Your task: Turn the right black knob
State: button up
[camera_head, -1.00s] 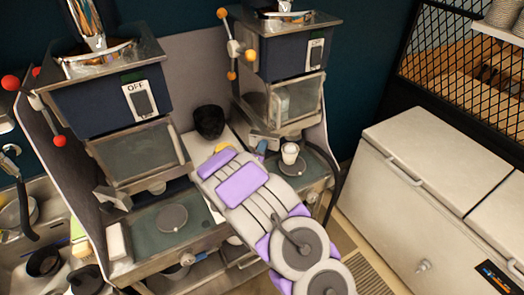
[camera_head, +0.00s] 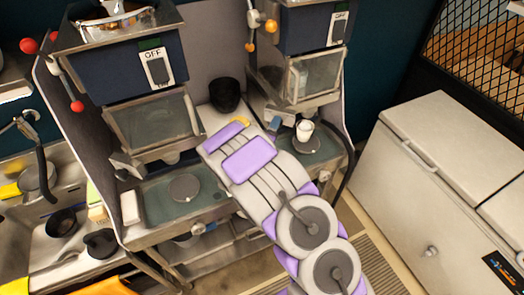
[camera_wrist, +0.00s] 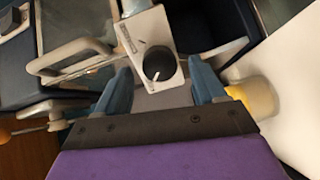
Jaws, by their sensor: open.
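The black knob (camera_wrist: 159,63) has a white pointer line and sits on a pale grey housing (camera_wrist: 132,38) in the wrist view. My gripper (camera_wrist: 160,70) is open, with one blue finger on each side of the knob. The knob lies in the gap between the fingertips, and I see no finger touching it. In the head view my purple and grey arm reaches to the right bean machine (camera_head: 305,28). A blue finger (camera_head: 274,124) shows there by its lower front; the knob itself cannot be made out.
A white cup (camera_head: 305,130) stands on a round scale below the right machine, close to my arm. A black container (camera_head: 225,95) stands between the machines. The left machine (camera_head: 125,65) is beside it. A white chest (camera_head: 440,190) stands at right.

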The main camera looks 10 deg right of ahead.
jog(key=b+v, duration=0.1)
jog(key=v, duration=1.4)
jog(key=shift+a, duration=0.3)
